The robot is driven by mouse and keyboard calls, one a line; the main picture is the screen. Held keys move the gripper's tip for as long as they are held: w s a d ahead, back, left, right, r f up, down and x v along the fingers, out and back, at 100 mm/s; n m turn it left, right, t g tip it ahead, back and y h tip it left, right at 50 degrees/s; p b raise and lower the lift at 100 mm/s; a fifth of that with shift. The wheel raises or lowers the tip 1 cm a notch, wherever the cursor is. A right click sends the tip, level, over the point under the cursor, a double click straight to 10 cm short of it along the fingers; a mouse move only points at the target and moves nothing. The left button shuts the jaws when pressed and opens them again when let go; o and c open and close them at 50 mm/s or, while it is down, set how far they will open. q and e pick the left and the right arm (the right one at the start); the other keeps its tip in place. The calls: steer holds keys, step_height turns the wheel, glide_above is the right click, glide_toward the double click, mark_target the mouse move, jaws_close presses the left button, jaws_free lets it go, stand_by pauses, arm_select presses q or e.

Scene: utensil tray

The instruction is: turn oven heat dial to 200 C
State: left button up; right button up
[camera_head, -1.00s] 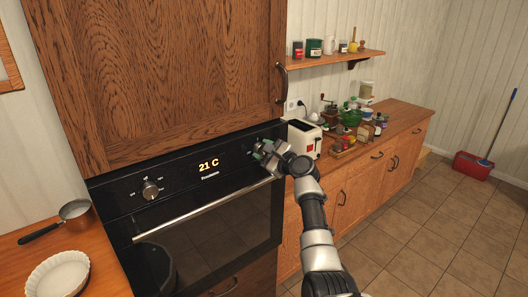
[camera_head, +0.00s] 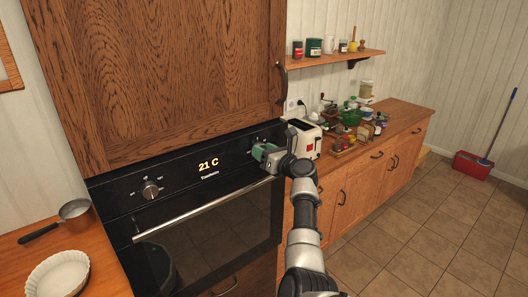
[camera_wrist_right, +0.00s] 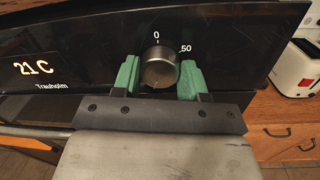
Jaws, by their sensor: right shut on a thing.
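The oven heat dial (camera_wrist_right: 160,68) is a round silver knob on the black panel. Marks 0 above it and 50 at its upper right show in the right wrist view; its other marks are hidden. My right gripper (camera_head: 259,151) has its green fingers on either side of the dial, shut on it. In the head view the gripper hides the dial. The oven display (camera_head: 208,164) reads 21 C, and it also shows in the right wrist view (camera_wrist_right: 35,69). My left gripper is not in view.
A second oven knob (camera_head: 150,190) sits left of the display. The oven door handle (camera_head: 205,208) runs below the panel. A white toaster (camera_head: 303,139) stands on the counter just right of the oven.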

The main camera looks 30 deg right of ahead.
steer(key=shift+f+m, duration=0.15)
steer(key=shift+m, duration=0.45)
steer(key=o, duration=0.9)
steer(key=shift+s, duration=0.1)
steer(key=s+b, duration=0.1)
steer(key=s, duration=0.2)
steer(key=s+d+b, duration=0.1)
steer(key=s, duration=0.3)
steer(key=s+b, duration=0.1)
steer(key=s, duration=0.2)
steer(key=shift+s+d+f, duration=0.15)
steer(key=shift+s+d, duration=0.1)
steer(key=shift+f, duration=0.1)
